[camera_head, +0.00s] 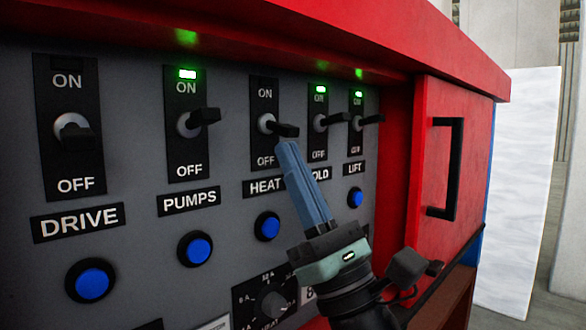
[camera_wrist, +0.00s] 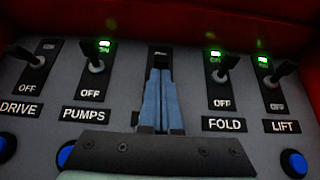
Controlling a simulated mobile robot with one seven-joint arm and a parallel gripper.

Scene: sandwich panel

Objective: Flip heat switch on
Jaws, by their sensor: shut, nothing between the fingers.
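The heat switch (camera_head: 284,130) is a black lever on a plate marked ON and OFF, above the HEAT label (camera_head: 264,187). Its lever tilts slightly downward and no green light shows on its plate. My gripper (camera_head: 288,146) has its blue fingers together, with the tips right below the lever in the head view. Whether they touch it I cannot tell. In the wrist view the shut fingers (camera_wrist: 160,74) point up at the heat plate (camera_wrist: 161,52) and hide much of it, including the HEAT label.
The pumps switch (camera_head: 205,117), fold switch (camera_head: 333,119) and lift switch (camera_head: 371,120) have green lights lit. The drive switch (camera_head: 73,133) is unlit. Blue buttons (camera_head: 267,226) sit below. A red overhang (camera_head: 300,40) juts out above; a black handle (camera_head: 455,168) is at the right.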

